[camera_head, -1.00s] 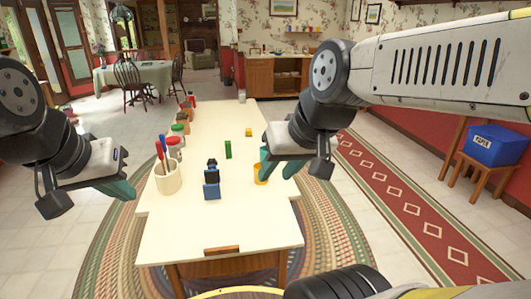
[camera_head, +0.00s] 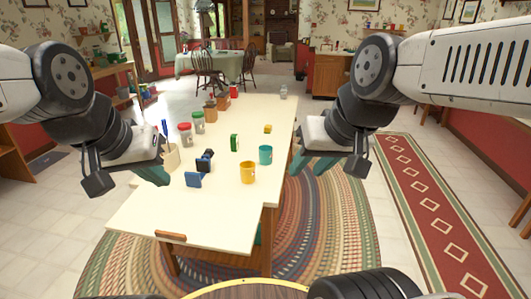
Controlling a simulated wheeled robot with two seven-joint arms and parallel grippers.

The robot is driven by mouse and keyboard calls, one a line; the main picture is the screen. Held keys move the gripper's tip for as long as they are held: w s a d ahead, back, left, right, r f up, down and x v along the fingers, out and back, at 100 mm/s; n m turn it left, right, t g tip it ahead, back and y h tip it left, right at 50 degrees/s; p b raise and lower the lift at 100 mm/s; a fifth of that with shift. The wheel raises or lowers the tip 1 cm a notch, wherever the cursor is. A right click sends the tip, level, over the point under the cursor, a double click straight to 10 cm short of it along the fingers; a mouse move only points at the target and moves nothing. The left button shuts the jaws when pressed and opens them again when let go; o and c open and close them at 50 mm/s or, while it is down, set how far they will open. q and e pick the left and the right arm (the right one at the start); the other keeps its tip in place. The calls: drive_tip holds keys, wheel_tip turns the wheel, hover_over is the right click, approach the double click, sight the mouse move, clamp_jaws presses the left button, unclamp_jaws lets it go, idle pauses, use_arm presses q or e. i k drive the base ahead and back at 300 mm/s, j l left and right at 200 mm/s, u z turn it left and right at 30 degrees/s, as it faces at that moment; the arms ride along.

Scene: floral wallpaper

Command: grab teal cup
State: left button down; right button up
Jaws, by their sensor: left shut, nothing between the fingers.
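The teal cup (camera_head: 265,155) stands upright on the cream table (camera_head: 225,222), near its right edge, just behind a yellow mug (camera_head: 247,173). My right gripper (camera_head: 314,165) is to the right of the cup, past the table edge in the picture, apart from it. Its teal fingers look spread and empty. My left gripper (camera_head: 154,175) is at the table's left side, in front of the white pen holder (camera_head: 172,158), which it partly hides. Its fingers are shut with nothing in them.
Near the cup are a green block (camera_head: 234,143) and a yellow block (camera_head: 268,129). Blue and black objects (camera_head: 193,180) stand left of the mug. Jars (camera_head: 185,134) and red items line the left edge. A brown block (camera_head: 171,236) lies at the front. The table's front is mostly clear.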

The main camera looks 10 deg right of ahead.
sight(266, 152)
drive_tip(key=i+l+u, duration=0.1)
drive_tip(key=l, duration=0.3)
drive_tip(key=i+l+u, duration=0.15)
drive_tip(key=l, duration=0.2)
drive_tip(key=i+l+u, duration=0.1)
drive_tip(key=l, duration=0.3)
drive_tip(key=i+l+u, duration=0.2)
drive_tip(key=i+l, duration=0.65)
drive_tip(key=i, duration=0.15)
